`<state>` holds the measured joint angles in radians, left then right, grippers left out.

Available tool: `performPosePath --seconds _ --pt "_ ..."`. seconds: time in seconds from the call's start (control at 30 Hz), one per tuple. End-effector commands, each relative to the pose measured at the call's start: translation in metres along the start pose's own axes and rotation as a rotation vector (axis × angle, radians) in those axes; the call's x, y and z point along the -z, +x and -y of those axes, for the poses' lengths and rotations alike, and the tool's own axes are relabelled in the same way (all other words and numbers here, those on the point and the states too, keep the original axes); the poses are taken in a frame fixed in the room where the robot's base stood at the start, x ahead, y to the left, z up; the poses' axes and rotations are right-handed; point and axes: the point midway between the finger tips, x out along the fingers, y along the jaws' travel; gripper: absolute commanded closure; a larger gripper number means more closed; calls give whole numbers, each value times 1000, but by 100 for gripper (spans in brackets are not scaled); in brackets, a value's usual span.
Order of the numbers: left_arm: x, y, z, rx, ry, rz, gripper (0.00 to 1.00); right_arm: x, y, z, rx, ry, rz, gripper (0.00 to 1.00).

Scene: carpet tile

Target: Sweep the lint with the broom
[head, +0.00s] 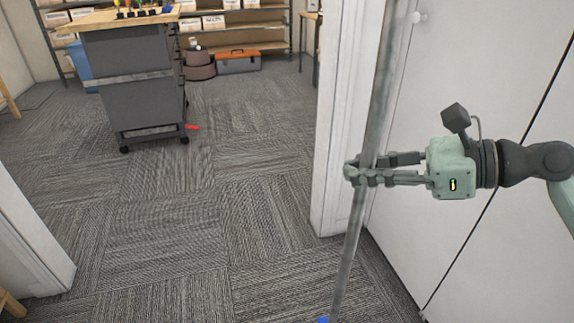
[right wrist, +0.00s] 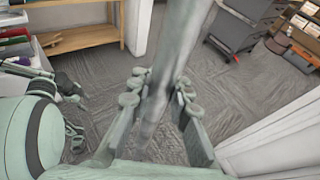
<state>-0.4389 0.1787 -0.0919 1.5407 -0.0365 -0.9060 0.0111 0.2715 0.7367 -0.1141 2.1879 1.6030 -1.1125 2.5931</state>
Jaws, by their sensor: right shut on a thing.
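The broom's long grey handle (head: 381,90) runs up past the top edge of the head view, slightly tilted. My right gripper (head: 358,173) comes in from the right and is shut around this handle. In the right wrist view the handle (right wrist: 165,75) passes between the fingers of the right gripper (right wrist: 158,98). A small blue piece (head: 322,320) shows at the bottom edge of the head view by the handle's lower end; the broom's head is otherwise out of frame. I cannot make out any lint on the carpet.
Grey carpet tile (head: 170,230) lies open ahead. A white door frame (head: 345,120) and a white panel stand close to the handle and right gripper. Another white edge (head: 30,235) is at left. A wheeled grey cart (head: 140,85), a toolbox (head: 237,62) and shelves are farther back.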

Motion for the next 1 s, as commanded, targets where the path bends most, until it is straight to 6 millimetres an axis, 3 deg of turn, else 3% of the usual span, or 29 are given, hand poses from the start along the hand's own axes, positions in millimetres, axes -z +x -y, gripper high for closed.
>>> performPosePath --seconds 0.03,0.13,0.43,0.63,0.83,1.0 --pt "2 0 0 0 -1 -3 53 -16 10 -7 -41 -25 10 100" --pt "5 -1 1 1 -1 -7 53 -34 29 -24 -130 -56 9 100" --pt "8 -1 1 2 -2 -12 53 -60 63 -65 -318 -118 6 100" --pt "4 -1 1 1 -1 -6 53 -58 71 -73 -356 -127 6 100" --pt "-2 2 -1 -2 -2 3 53 -39 78 -73 -356 -128 6 100" --pt "24 -23 1 -5 -26 -29 53 -33 80 -73 -355 -129 7 100"
